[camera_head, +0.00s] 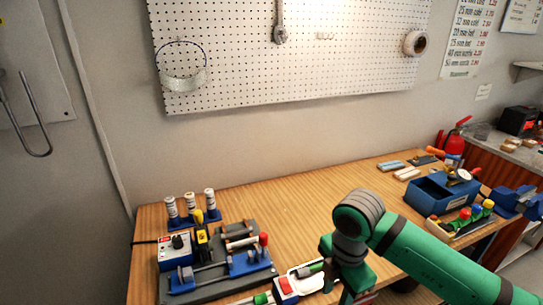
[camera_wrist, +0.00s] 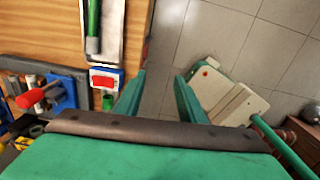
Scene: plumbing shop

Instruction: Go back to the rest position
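My arm is green with grey bands and reaches in from the lower right in the head view, over the front of the wooden workbench (camera_head: 300,215). My gripper's tips do not show clearly there. In the wrist view my gripper (camera_wrist: 158,84) has its two green fingers apart with nothing between them. It hangs just past the bench edge, with floor tiles beneath. A grey tray (camera_wrist: 112,50) with a green-handled tool (camera_wrist: 93,30) and a small red, white and blue block (camera_wrist: 104,78) lie on the bench to the left of the fingers.
A grey fixture with blue clamps (camera_head: 215,270) stands at the bench's left front. A blue bin (camera_head: 430,195) and a rack of coloured caps (camera_head: 465,220) sit at the right. A red extinguisher (camera_head: 455,143) stands behind. The bench middle is clear. A pale green-and-cream object (camera_wrist: 230,98) is below, beyond the edge.

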